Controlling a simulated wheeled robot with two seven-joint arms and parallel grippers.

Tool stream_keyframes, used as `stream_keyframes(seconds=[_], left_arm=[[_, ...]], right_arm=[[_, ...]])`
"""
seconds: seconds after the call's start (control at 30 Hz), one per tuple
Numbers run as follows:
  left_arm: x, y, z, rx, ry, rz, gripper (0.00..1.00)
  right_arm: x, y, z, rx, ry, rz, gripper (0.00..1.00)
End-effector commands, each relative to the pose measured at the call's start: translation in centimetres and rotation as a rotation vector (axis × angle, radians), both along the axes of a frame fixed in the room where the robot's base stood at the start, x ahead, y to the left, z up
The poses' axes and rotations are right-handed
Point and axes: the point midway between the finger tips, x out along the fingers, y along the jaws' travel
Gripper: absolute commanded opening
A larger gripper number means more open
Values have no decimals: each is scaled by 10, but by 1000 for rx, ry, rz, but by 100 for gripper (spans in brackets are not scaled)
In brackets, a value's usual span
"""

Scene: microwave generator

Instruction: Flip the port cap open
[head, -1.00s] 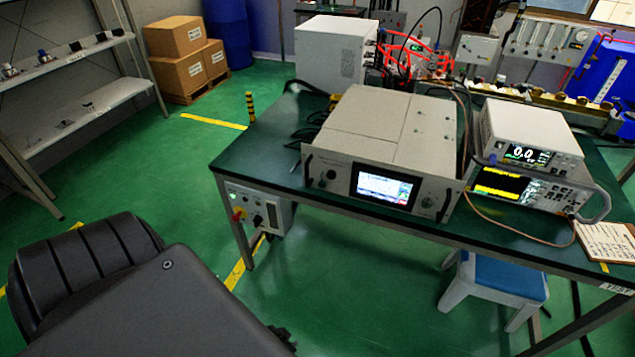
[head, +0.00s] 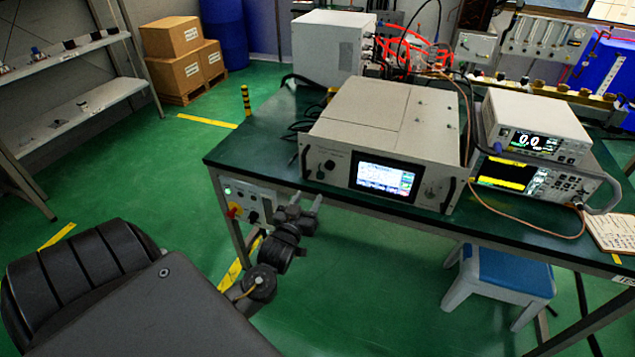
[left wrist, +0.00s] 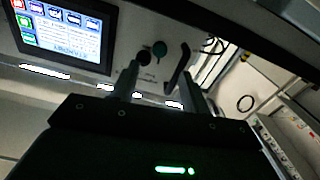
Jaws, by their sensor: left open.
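The generator (head: 385,130) is a grey box on the bench with a lit screen (head: 384,176) on its front. Left of the screen are a dark round fitting (head: 330,165) and a smaller one (head: 320,175); right of it is another round fitting (head: 432,189). I cannot tell which is the port cap or whether it is open. My left gripper (head: 307,202) is open and empty, below and in front of the panel's left end. My right gripper is out of view.
The green bench (head: 480,224) has its front edge close to my left gripper. A control box (head: 243,204) hangs under its left end. Stacked meters (head: 530,150) stand right of the generator. A blue-topped stool (head: 508,274) is below.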

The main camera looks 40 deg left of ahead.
Motion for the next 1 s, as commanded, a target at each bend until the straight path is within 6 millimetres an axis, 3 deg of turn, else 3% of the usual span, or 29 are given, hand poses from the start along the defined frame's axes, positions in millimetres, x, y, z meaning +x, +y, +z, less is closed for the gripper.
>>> stream_keyframes(seconds=[0.2,0.4,0.6,0.87,1.0], left_arm=[[41,14,1,3,1,0,46],[68,24,1,3,1,0,46],[79,28,0,1,1,-1,46],[80,28,0,1,1,-1,46],[80,28,0,1,1,-1,29]], right_arm=[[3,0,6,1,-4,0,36],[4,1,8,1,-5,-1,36],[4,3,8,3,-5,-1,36],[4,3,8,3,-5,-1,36],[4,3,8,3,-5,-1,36]])
